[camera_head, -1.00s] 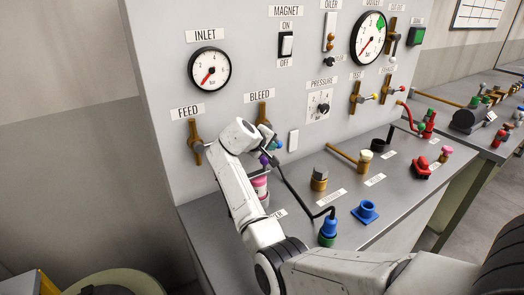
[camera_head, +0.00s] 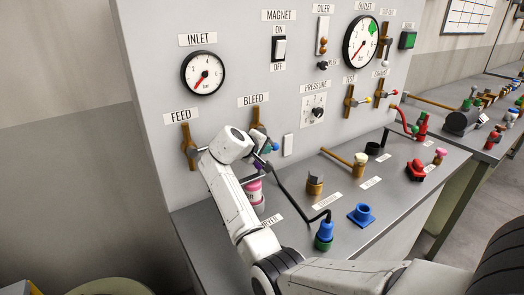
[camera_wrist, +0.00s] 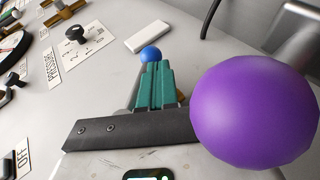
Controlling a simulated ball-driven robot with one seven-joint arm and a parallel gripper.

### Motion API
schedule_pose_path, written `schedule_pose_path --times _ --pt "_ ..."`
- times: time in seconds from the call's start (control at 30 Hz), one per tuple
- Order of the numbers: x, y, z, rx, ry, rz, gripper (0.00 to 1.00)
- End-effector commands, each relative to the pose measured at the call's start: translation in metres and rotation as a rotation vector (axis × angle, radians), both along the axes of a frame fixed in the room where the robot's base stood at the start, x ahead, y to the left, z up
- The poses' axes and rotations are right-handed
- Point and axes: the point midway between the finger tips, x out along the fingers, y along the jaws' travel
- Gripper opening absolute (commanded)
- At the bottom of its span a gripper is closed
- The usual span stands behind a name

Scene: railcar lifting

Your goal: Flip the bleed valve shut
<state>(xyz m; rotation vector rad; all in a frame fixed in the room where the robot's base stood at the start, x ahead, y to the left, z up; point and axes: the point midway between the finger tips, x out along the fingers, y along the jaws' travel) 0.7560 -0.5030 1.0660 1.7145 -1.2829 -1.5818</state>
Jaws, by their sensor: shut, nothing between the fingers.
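The bleed valve (camera_head: 258,134) is a brass fitting on the panel under the BLEED label (camera_head: 253,100). My wrist hides much of it, and its lever angle cannot be made out. A blue ball knob (camera_head: 275,147) shows just beside it, and a blue ball shows beyond my fingertips in the wrist view (camera_wrist: 150,54). My gripper (camera_wrist: 157,68) has teal fingers closed together with nothing between them. Its tips overlap the lower part of the blue ball in that view; contact cannot be told. Some brass shows behind the fingers.
A large purple ball (camera_wrist: 255,112) sits close to my gripper's right side. The feed valve (camera_head: 188,148) is left of my wrist. A pink-and-white container (camera_head: 252,192) and a blue-green connector (camera_head: 324,236) with a black cable stand on the bench (camera_head: 390,205).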

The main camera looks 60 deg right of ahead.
Motion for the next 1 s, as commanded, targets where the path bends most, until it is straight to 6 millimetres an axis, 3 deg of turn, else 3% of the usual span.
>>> schedule_pose_path --times 0.3,0.5,1.0 --pt "0.008 0.053 0.029 -0.003 -0.002 0.004 0.0" --pt "0.011 0.076 0.043 -0.002 -0.002 0.003 0.0" --pt "0.011 0.082 0.047 -0.001 -0.001 0.003 0.0"
